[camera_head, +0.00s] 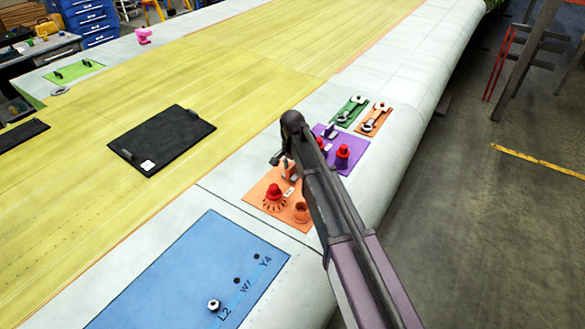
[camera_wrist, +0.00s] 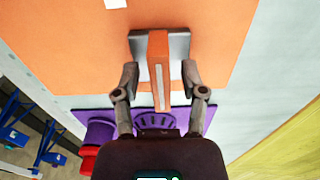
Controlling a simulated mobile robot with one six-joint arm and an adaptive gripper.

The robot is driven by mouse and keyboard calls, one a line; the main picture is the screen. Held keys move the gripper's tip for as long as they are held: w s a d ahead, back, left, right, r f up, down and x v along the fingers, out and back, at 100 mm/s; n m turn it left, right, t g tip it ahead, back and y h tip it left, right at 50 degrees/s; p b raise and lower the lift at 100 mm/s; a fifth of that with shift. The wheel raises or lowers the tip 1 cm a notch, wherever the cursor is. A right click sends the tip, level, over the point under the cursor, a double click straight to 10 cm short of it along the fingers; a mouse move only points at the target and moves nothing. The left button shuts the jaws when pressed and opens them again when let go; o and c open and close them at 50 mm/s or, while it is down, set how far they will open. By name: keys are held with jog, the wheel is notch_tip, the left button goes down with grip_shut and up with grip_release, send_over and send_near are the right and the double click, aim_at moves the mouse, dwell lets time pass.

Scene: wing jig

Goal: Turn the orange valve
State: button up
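The orange valve's flat handle (camera_wrist: 158,70) has a pale stripe and stands out from an orange panel (camera_wrist: 60,40). My gripper (camera_wrist: 159,66) is at the handle, with one finger on each side of it in the wrist view. Light grey blocks border the handle, and I cannot tell whether they are finger pads or part of the valve. It is therefore unclear whether the fingers touch it. In the head view, my gripper (camera_head: 284,160) is over the far edge of the orange panel (camera_head: 257,187), and my arm hides part of it.
A red knob (camera_head: 274,191) and an orange round fitting (camera_head: 301,211) are on the same panel. A purple panel (camera_head: 354,159) with red knobs lies beyond, then green (camera_head: 346,112) and orange (camera_head: 371,123) panels. A black plate (camera_head: 165,135) and a blue panel (camera_head: 190,275) lie left.

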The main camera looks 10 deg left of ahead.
jog(key=shift+n, duration=0.4)
dwell(0.3)
